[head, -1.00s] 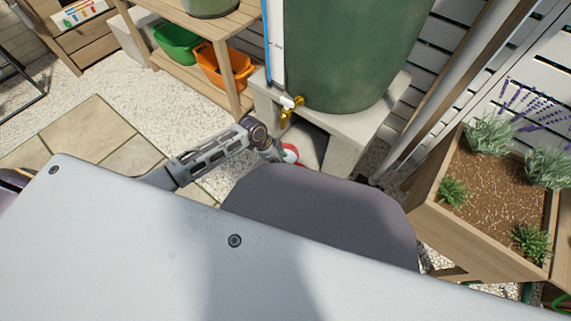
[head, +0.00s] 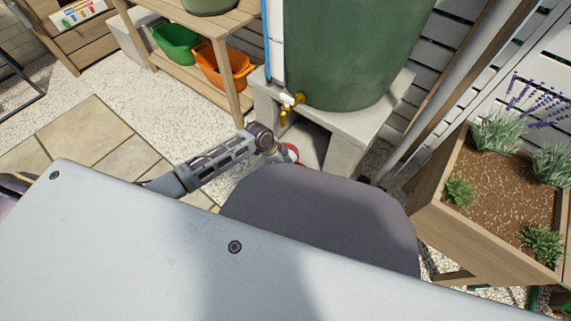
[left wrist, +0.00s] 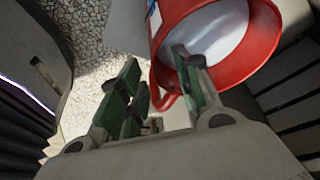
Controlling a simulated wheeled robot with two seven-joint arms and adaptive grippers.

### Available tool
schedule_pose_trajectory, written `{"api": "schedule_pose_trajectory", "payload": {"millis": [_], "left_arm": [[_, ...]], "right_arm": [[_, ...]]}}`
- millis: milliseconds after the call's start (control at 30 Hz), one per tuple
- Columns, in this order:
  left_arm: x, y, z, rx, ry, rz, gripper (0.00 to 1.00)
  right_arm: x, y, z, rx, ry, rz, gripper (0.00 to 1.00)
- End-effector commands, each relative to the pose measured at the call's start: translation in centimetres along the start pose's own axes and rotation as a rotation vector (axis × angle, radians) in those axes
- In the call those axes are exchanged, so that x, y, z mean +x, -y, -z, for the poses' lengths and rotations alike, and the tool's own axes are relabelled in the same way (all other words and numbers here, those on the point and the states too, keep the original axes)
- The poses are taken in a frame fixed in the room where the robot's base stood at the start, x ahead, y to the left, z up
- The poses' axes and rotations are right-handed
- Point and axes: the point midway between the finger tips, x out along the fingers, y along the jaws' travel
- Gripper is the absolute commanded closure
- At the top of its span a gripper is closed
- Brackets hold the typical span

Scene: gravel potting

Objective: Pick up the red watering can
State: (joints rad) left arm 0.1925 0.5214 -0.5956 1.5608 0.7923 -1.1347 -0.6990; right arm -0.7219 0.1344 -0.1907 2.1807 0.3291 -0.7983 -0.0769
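The red watering can (left wrist: 268,30) shows close up in the left wrist view, with its red rim and pale inside facing the camera. A curved red part, which looks like its handle, lies between the fingers. In the head view only a small red and white bit (head: 292,152) shows beyond my arm, below the tap. My left gripper (left wrist: 156,58) has green pads standing apart; its right finger overlaps the can's opening. I cannot tell whether either finger touches the can. In the head view the left gripper is hidden behind the arm. My right gripper is out of view.
A green water barrel (head: 350,50) with a brass tap (head: 290,108) stands on a concrete stand (head: 343,155) beside the can. A wooden planter (head: 432,215) is at the right. A shelf with green (head: 175,40) and orange bins (head: 222,66) stands at the back left; paving is open at left.

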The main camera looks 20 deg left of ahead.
Motion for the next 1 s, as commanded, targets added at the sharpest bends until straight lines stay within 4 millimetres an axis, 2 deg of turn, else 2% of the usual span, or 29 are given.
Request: {"api": "schedule_pose_trajectory", "payload": {"millis": [267, 533, 1000], "left_arm": [[-0.01, -0.01, -0.02, 0.0, 0.0, 0.0, 0.66], [-0.01, -0.01, -0.03, 0.0, 0.0, 0.0, 1.0], [0.0, -0.03, 0.02, 0.001, -0.001, 0.0, 1.0]], "right_arm": [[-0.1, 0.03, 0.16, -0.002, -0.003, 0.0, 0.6], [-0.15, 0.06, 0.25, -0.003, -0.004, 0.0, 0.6], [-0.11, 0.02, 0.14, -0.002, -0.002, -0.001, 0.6]]}}
